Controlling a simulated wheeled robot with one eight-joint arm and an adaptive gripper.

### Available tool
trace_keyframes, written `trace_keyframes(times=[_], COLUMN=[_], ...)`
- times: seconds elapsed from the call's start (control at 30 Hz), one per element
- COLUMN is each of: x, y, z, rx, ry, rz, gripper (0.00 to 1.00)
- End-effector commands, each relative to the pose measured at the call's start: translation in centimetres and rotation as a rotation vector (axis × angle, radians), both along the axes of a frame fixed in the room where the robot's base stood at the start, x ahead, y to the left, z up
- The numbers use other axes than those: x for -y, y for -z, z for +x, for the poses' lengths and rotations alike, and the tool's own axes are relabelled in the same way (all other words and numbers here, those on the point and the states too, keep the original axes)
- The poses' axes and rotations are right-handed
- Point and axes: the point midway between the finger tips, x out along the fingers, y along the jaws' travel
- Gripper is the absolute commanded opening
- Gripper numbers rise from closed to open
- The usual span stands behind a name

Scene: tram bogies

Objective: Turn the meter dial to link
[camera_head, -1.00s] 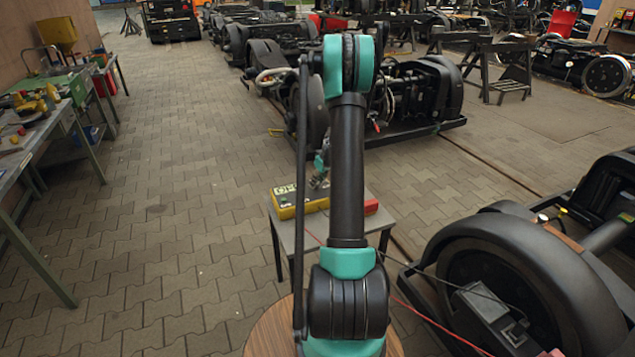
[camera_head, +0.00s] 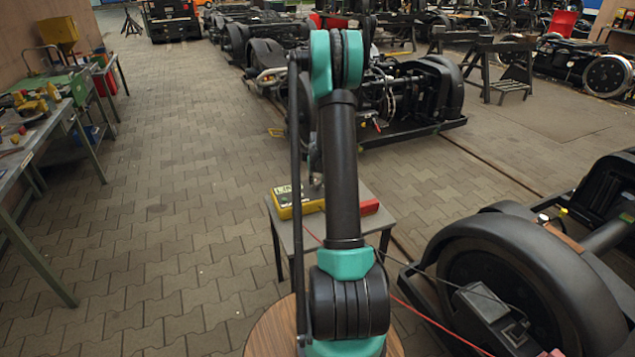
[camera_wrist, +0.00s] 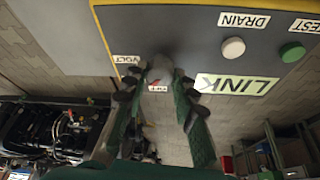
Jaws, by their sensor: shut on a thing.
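The yellow-rimmed meter (camera_head: 312,206) sits on a small table, partly hidden by my arm. In the wrist view, the meter's grey face (camera_wrist: 180,30) appears upside down. The rounded grey dial (camera_wrist: 160,68) is between the fingertips of my gripper (camera_wrist: 158,80), which is shut on it. A small VOLT label (camera_wrist: 127,60) is left of the dial and a small OFF label (camera_wrist: 158,89) is just below it. A large pale panel (camera_wrist: 236,85) reading LINK in green is to the right. The dial's pointer is not clear.
On the meter face are a white button (camera_wrist: 233,48) by DRAIN and a green button (camera_wrist: 291,52) by TEST. A red block (camera_head: 369,207) lies beside the meter. A bogie wheel (camera_head: 520,275) stands at right; the paved floor at left is clear.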

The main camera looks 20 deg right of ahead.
Motion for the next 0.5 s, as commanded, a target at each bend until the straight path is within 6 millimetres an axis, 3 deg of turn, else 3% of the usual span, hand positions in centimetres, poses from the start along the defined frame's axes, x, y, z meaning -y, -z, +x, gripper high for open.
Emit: trace_keyframes(times=[0.5], x=[-0.1], y=[0.0], z=[0.0], rx=[-0.001], ry=[0.165], rz=[0.0], gripper=[0.0])
